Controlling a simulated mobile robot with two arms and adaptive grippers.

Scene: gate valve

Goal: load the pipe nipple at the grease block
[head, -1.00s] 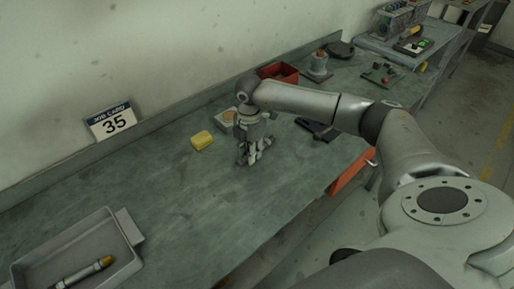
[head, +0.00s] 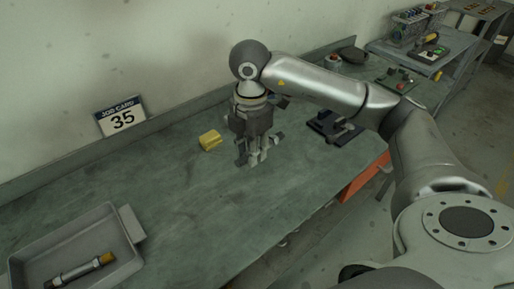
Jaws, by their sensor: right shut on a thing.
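My right gripper (head: 252,155) points down over the middle of the bench. It is shut on a small grey piece (head: 278,138) that sticks out to the right of the fingers; it looks like the pipe nipple, but the fingers hide much of it. A pale block with an orange-brown patch, likely the grease block, stood behind this gripper earlier and is now hidden by the gripper and arm. A grey tube with a brass-coloured end (head: 82,269) lies in the grey tray (head: 128,222) at the lower left. My left gripper is not in view.
A yellow block (head: 209,140) lies left of the gripper. A dark fixture (head: 334,126) stands to the right, near the bench's front edge. A job card marked 35 (head: 121,117) stands at the wall. The bench between tray and gripper is clear.

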